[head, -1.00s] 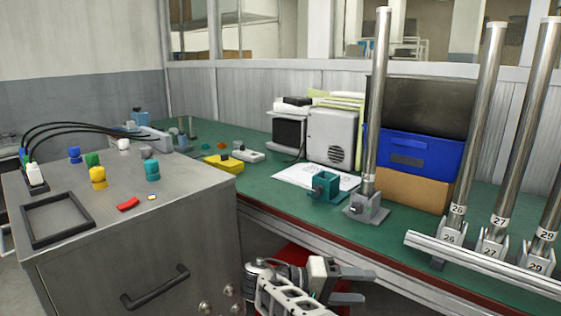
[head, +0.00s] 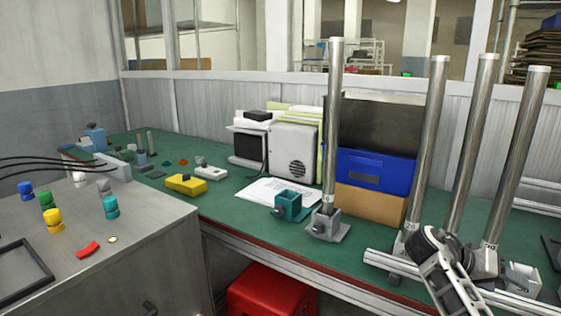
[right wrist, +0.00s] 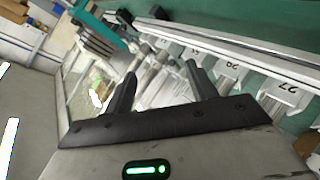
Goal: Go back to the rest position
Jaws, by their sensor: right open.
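My right gripper (right wrist: 162,72) is open in the right wrist view, its two dark fingers apart with nothing held between them. In the head view my right arm reaches in at the lower right, in front of the bases of the tall metal tubes (head: 477,140); its fingertips cannot be made out there. The wrist view shows a row of numbered light-grey holders (right wrist: 283,95) and a metal rail (right wrist: 250,46) beyond the fingers. My left gripper is not in view.
The green workbench (head: 235,215) carries a blue bin (head: 375,175), a teal clamp block (head: 287,205), a single upright tube (head: 333,120) and a yellow block (head: 186,184). A grey cabinet (head: 150,245) stands left. A red box (head: 270,292) sits below the bench.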

